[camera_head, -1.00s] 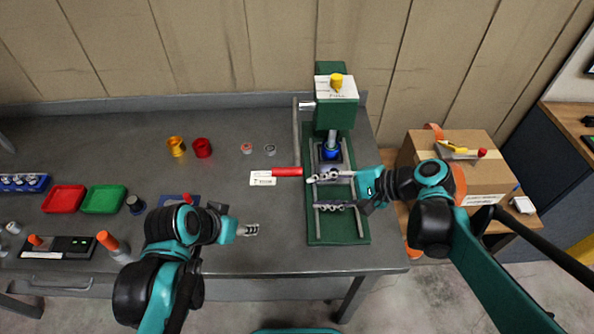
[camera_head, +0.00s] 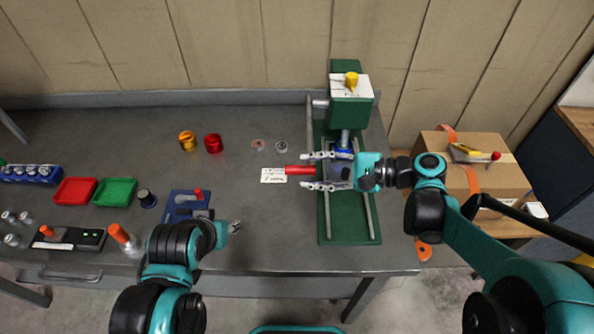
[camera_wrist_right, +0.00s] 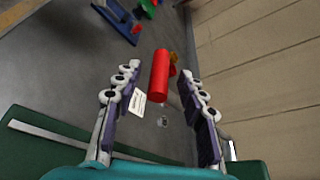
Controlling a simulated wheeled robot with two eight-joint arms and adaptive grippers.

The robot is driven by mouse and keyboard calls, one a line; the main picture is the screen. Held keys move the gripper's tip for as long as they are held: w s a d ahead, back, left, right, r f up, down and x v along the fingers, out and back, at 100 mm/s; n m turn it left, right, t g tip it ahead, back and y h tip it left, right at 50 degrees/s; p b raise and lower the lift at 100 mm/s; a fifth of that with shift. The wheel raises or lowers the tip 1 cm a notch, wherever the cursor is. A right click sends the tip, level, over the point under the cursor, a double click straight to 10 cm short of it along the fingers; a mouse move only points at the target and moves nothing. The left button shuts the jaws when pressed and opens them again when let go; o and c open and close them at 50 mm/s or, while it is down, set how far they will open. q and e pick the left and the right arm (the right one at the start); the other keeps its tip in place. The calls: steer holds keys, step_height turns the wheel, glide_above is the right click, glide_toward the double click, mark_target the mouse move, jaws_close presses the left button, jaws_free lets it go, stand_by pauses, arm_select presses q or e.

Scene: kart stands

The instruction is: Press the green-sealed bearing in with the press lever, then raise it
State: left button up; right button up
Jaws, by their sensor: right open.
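The green press (camera_head: 351,106) stands at the right of the bench, with a blue part (camera_head: 343,151) below its ram. Its lever ends in a red handle (camera_head: 299,170) pointing left; the handle also shows in the wrist view (camera_wrist_right: 159,76). My right gripper (camera_head: 306,170) is open, one finger on each side of the handle's line, with a visible gap to both in the wrist view. Two small rings lie left of the press: one reddish (camera_head: 258,145), one greyish (camera_head: 281,147). I cannot make out a green seal. My left gripper (camera_head: 235,227) is low over the bench; its jaws are unclear.
A white card (camera_head: 273,175) lies by the handle. Gold (camera_head: 187,141) and red (camera_head: 213,143) cups stand farther left. Red (camera_head: 75,191) and green (camera_head: 115,191) trays and a blue stand (camera_head: 187,205) occupy the left side. A cardboard box (camera_head: 473,165) is right of the bench.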

steer(key=x, duration=0.4)
steer(key=shift+b, duration=0.4)
jaws_close()
steer(key=shift+r, duration=0.1)
